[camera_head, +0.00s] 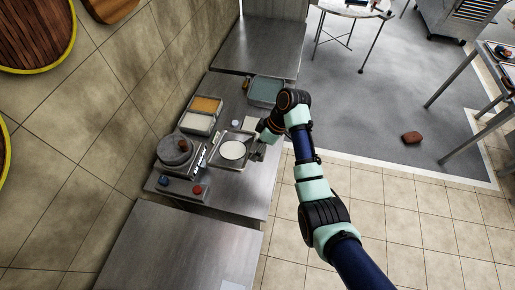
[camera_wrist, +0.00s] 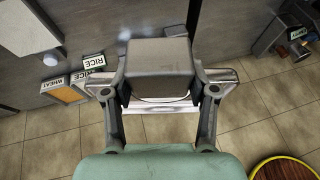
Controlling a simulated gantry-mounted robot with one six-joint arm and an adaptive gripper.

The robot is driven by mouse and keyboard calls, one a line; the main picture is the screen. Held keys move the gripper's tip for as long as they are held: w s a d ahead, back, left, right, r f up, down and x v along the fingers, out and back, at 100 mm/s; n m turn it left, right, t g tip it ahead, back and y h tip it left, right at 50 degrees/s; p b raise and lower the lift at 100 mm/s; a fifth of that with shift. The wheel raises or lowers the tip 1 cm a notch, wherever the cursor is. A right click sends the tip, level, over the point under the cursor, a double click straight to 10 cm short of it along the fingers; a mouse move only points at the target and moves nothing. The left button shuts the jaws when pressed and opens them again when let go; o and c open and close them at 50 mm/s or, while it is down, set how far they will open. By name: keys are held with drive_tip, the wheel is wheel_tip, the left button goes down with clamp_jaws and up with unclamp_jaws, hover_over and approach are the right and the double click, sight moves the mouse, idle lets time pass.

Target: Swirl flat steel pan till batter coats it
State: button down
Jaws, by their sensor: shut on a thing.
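The flat steel pan (camera_head: 222,164) is a shallow square tray on the steel worktop, with a round white patch of batter (camera_head: 233,150) in it. The batter covers the middle, and grey metal shows around it. My gripper (camera_head: 258,152) is at the pan's right edge, shut on the pan. In the wrist view my gripper (camera_wrist: 160,88) has a finger on each side of a grey block that hides most of the pan. A strip of the pan (camera_wrist: 168,108) shows between the fingers. I cannot tell whether the pan is lifted or tilted.
Left of the pan stand a round grey steamer (camera_head: 175,150) and a box with a red button (camera_head: 197,190). Behind are an orange-filled tray (camera_head: 206,104), a white-filled tray (camera_head: 198,122) and a teal bin (camera_head: 265,91).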

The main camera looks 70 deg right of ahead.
drive_tip(key=shift+r, duration=0.1)
drive_tip(key=shift+a+r+h+p, duration=0.15)
drive_tip(key=shift+h+p, duration=0.25)
drive_tip(key=shift+p, duration=0.3)
drive_tip(key=shift+a+n+h+p, duration=0.25)
drive_tip(key=shift+h+p, duration=0.3)
drive_tip(key=shift+h, duration=0.35)
drive_tip(key=shift+d, duration=0.1)
drive_tip(key=shift+r+p, duration=0.15)
drive_tip(key=shift+p, duration=0.35)
drive_tip(key=shift+w+r+g+p, duration=0.25)
drive_tip(key=shift+r+g+p, duration=0.15)
drive_tip(key=shift+g+p, duration=0.3)
drive_tip(key=shift+w+r+g+p, duration=0.2)
drive_tip(key=shift+r+g+p, duration=0.25)
drive_tip(key=shift+p, duration=0.35)
drive_tip(key=shift+f, duration=0.1)
drive_tip(key=shift+f, duration=0.15)
